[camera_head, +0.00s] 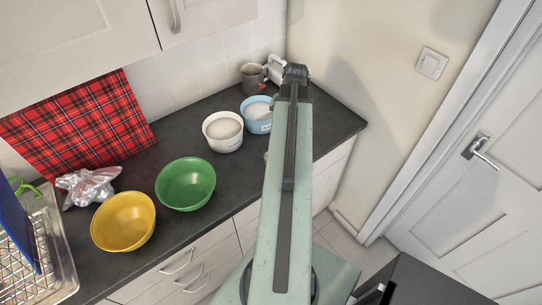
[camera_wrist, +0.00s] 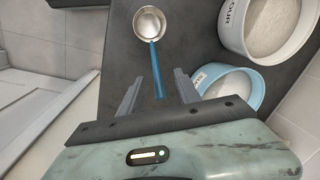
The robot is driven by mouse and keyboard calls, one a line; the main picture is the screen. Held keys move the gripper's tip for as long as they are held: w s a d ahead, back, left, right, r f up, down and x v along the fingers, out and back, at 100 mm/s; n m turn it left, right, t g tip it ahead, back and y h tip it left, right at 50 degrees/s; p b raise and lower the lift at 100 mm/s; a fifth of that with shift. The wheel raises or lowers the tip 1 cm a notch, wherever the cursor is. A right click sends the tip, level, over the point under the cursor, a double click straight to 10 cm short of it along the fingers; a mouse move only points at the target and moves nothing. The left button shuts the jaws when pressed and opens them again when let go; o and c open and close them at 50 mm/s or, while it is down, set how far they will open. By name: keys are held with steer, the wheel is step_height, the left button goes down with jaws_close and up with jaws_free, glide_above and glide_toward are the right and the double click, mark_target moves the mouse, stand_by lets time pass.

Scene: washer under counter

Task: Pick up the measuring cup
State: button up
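The measuring cup (camera_wrist: 149,24) has a round metal bowl and a straight blue handle. In the wrist view it lies on the dark counter, with the bowl at the top and the handle pointing toward me. My gripper (camera_wrist: 159,73) is open, with the handle's end between its two fingers in the picture. I cannot tell how high the fingers are above the handle, and they do not visibly grip it. In the head view my arm hides the gripper and most of the cup; only a small bit of the cup's bowl (camera_head: 266,156) shows beside the arm.
A white tub (camera_head: 223,132) and a light blue tub (camera_head: 257,114) of white powder stand close to the right of my gripper in the wrist view. Green (camera_head: 186,184) and yellow (camera_head: 123,221) bowls stand farther left on the counter. A grey jug (camera_head: 252,76) is at the back.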

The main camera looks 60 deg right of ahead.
steer(key=f+b, duration=0.7)
steer(key=f, duration=0.1)
steer(key=shift+w+b, duration=0.25)
steer(key=shift+b, duration=0.1)
steer(key=shift+r, duration=0.2)
jaws_close()
